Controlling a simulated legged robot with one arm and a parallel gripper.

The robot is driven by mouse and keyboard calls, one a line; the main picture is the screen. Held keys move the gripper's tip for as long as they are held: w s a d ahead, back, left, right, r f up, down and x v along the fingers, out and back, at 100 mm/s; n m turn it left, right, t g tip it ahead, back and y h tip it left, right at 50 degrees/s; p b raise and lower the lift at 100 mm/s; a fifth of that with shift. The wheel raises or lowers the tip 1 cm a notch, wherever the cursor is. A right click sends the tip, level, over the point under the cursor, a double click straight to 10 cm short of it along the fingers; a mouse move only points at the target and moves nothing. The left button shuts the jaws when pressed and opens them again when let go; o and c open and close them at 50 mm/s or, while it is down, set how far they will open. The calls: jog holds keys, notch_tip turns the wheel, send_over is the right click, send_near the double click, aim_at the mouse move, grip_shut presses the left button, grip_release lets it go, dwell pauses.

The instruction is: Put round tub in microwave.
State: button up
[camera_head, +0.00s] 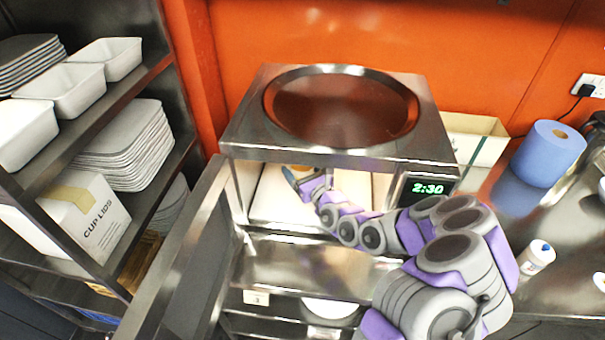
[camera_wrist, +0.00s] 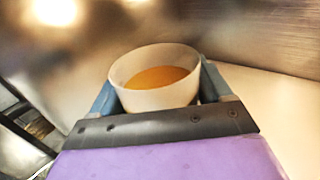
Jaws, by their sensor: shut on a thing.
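The microwave (camera_head: 238,138) stands on the metal counter with its door (camera_head: 180,250) swung open to the left. Its display reads 2:30. My arm reaches in through the open front. My gripper (camera_head: 298,180) is inside the cavity, small and partly shaded in the head view. In the wrist view my gripper (camera_wrist: 155,88) has its blue fingers on both sides of the white round tub (camera_wrist: 130,70) and is shut on it. The tub is upright with orange-brown contents. The pale cavity floor (camera_wrist: 285,110) shows to its right. Whether the tub's base touches the floor is hidden.
A shelf rack (camera_head: 150,75) with white tubs and stacked trays stands left of the open door. A blue paper roll (camera_head: 548,153) and a small white bottle (camera_head: 536,258) stand on the counter at right. A cardboard box (camera_head: 478,140) sits behind the microwave's right side.

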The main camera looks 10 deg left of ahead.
jog(key=w+f, duration=0.1)
jog(key=w, duration=0.1)
jog(key=w+f+b, duration=0.1)
jog(key=w, duration=0.1)
jog(key=w+b, duration=0.1)
jog(key=w, duration=0.1)
jog(key=shift+f, duration=0.4)
jog(key=f, duration=0.1)
jog(key=d+f+b, duration=0.1)
jog(key=f, duration=0.1)
jog(key=shift+f, duration=0.2)
jog(key=shift+w+a+f+b, duration=0.1)
jog(key=shift+w+f+b, duration=0.15)
jog(key=shift+f+b, duration=0.15)
jog(key=shift+a, duration=0.25)
jog(key=o, duration=0.9)
jog(key=shift+o, duration=1.4)
jog(key=shift+d, duration=0.15)
